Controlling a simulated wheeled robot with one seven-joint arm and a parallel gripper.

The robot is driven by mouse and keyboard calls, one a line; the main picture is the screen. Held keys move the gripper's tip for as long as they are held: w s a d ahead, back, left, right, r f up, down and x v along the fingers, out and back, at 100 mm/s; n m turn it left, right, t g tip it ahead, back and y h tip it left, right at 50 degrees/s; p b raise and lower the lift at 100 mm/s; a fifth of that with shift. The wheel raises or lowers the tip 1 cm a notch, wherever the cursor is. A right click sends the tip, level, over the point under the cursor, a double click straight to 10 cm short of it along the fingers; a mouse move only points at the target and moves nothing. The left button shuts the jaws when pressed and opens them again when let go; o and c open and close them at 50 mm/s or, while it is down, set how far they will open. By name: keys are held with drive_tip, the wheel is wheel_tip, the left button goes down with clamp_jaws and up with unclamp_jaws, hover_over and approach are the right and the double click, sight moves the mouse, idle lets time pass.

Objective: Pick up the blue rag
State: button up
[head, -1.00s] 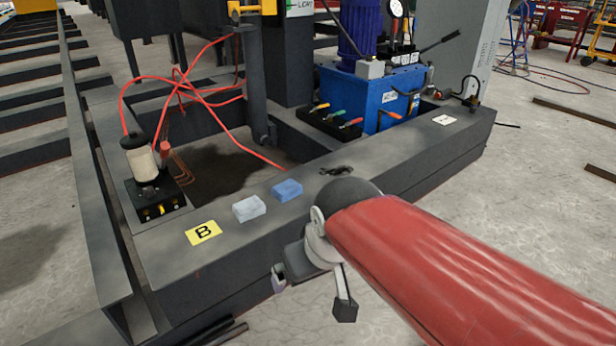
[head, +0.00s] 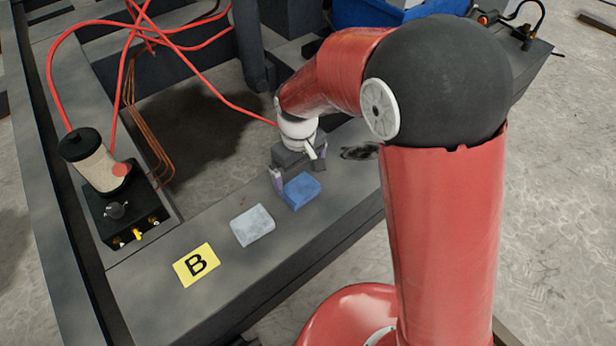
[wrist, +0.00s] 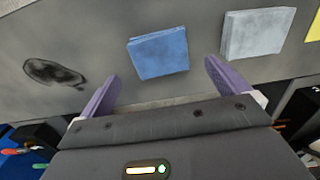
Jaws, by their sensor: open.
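The blue rag (head: 301,191) is a folded pad lying flat on the dark steel beam (head: 232,301). My gripper (head: 297,178) is just behind and above it in the head view, pointing down, with its fingers spread and nothing between them. In the wrist view the blue rag (wrist: 158,53) lies ahead of the open fingers (wrist: 160,85), between their lines and apart from both. How high the fingers are above the beam is hard to tell.
A light grey folded rag (head: 252,226) lies left of the blue one. A yellow "B" label (head: 196,265) is farther left. A dark stain (head: 360,153) marks the beam to the right. A black box with a canister (head: 97,165) and red hoses stand at left.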

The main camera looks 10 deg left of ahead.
sight(300, 187)
wheel_tip(300, 187, down, 6)
drive_tip(key=shift+s+f+b, duration=0.1)
drive_tip(key=shift+f+b, duration=0.05)
drive_tip(key=shift+b, duration=0.55)
drive_tip(key=shift+c, duration=0.4)
drive_tip(key=c, duration=0.9)
wheel_tip(300, 187, up, 20)
drive_tip(key=p, duration=0.4)
